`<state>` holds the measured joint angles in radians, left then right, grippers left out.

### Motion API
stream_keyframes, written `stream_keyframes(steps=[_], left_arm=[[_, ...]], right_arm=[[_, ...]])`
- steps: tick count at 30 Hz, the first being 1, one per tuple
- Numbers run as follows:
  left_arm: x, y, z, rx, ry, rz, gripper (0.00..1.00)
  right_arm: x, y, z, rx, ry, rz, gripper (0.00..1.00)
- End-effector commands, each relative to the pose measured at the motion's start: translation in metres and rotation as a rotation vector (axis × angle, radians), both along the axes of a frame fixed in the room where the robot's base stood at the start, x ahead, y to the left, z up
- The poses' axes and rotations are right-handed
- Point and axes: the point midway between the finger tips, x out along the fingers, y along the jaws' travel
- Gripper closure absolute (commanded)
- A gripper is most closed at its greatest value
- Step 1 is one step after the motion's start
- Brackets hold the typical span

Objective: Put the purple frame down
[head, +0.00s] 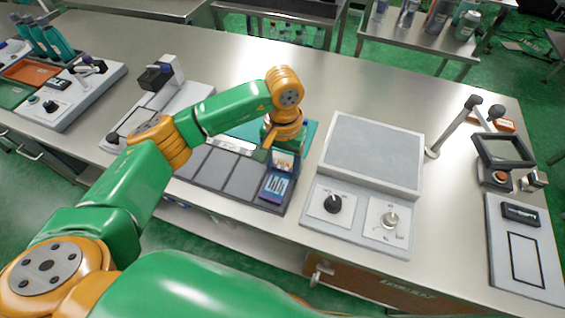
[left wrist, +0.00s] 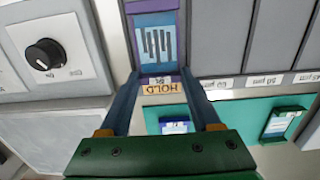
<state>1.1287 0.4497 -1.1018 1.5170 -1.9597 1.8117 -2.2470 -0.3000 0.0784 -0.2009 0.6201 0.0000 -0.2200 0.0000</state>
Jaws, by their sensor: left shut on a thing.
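The frame is at the right-end bay of a dark grey tray (head: 243,180) in the head view. I cannot tell whether it rests there or is slightly above. My right gripper is not in view.
A grey box with a flat top (head: 372,150) and two knobs stands close to the right of the tray. A teal mat (left wrist: 235,115) with small items lies behind the tray. A magnifier on a stand (head: 503,150) and a white panel (head: 525,250) are farther right.

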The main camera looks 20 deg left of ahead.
Motion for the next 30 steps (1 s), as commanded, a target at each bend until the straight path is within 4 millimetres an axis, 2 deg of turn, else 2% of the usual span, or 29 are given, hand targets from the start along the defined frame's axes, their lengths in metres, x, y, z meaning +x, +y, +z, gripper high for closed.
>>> stream_keyframes(steps=[7, 8, 9, 11, 18, 21, 24, 26, 30], left_arm=[[0.000, 0.000, -0.004, 0.001, -0.001, 0.000, 0.90], [0.000, 0.000, -0.004, 0.001, -0.001, 0.000, 0.31], [0.000, 0.000, -0.003, 0.001, -0.001, 0.000, 0.20], [0.000, 0.000, -0.003, 0.001, -0.001, 0.000, 0.06], [0.000, 0.000, -0.003, 0.001, 0.000, 0.000, 0.06], [0.000, 0.000, 0.002, 0.000, 0.000, 0.000, 0.06], [0.000, 0.000, 0.016, 0.000, 0.001, 0.001, 0.06], [0.002, 0.000, 0.019, 0.000, -0.005, 0.000, 0.06], [0.004, 0.000, 0.060, 0.000, -0.010, -0.001, 0.06]], right_arm=[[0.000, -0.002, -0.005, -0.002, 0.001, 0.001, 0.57], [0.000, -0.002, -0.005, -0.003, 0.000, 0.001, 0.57], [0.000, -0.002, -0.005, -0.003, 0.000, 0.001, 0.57], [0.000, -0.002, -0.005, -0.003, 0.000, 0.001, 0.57], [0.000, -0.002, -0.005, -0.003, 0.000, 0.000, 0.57], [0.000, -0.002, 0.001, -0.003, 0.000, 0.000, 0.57], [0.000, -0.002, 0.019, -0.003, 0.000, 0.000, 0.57], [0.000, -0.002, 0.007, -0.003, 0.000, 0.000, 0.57], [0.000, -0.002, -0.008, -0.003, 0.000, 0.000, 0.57]])
